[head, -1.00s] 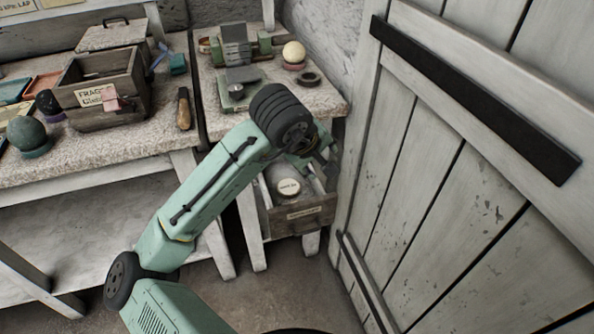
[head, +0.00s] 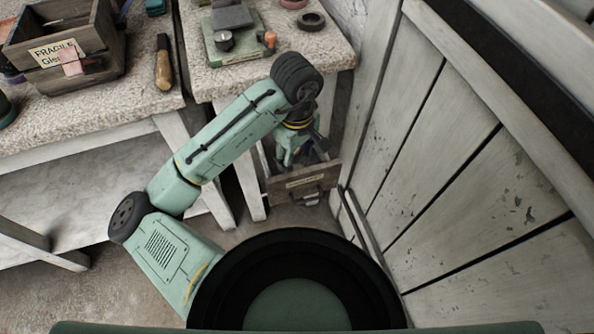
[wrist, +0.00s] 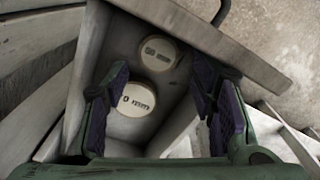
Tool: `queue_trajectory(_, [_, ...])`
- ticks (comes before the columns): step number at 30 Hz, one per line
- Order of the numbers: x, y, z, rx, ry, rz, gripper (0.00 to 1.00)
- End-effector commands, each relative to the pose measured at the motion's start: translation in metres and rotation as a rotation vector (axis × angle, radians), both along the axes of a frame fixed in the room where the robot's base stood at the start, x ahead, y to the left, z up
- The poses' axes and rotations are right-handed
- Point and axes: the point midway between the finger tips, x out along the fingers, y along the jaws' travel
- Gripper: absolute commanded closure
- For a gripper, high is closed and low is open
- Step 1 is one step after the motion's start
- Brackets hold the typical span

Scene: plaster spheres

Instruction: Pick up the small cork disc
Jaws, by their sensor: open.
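Two round cream discs lie in an open drawer (head: 303,186) in the wrist view. The smaller one (wrist: 157,54) is near the drawer front, with a printed label that looks like "50 mm". The larger one (wrist: 135,98) sits deeper, its label partly readable as "0 mm". I take the smaller one as the small cork disc, though its material is not clear. My gripper (wrist: 160,78) is open and empty, its purple-padded fingers either side of the discs in the picture, apparently above them. In the head view my gripper (head: 297,150) is at the drawer and hides the discs.
The drawer front (wrist: 205,40) and side walls stand close around my fingers. A stone-topped bench (head: 290,70) is above, with a green device (head: 232,42) and a dark ring (head: 311,21). A plank door (head: 450,150) stands close on the right.

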Motion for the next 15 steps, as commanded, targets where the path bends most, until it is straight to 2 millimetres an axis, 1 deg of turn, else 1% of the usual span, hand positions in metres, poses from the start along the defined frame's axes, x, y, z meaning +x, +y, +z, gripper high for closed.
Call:
queue_trajectory(7, [0.000,-0.001,-0.037,-0.004,0.003,0.002,0.49])
queue_trajectory(9, [0.001,-0.001,-0.044,-0.003,0.001,0.003,0.49])
queue_trajectory(12, [0.001,0.000,-0.050,-0.001,0.001,0.001,0.49])
queue_trajectory(15, [0.001,0.000,-0.051,0.000,0.000,0.001,0.49])
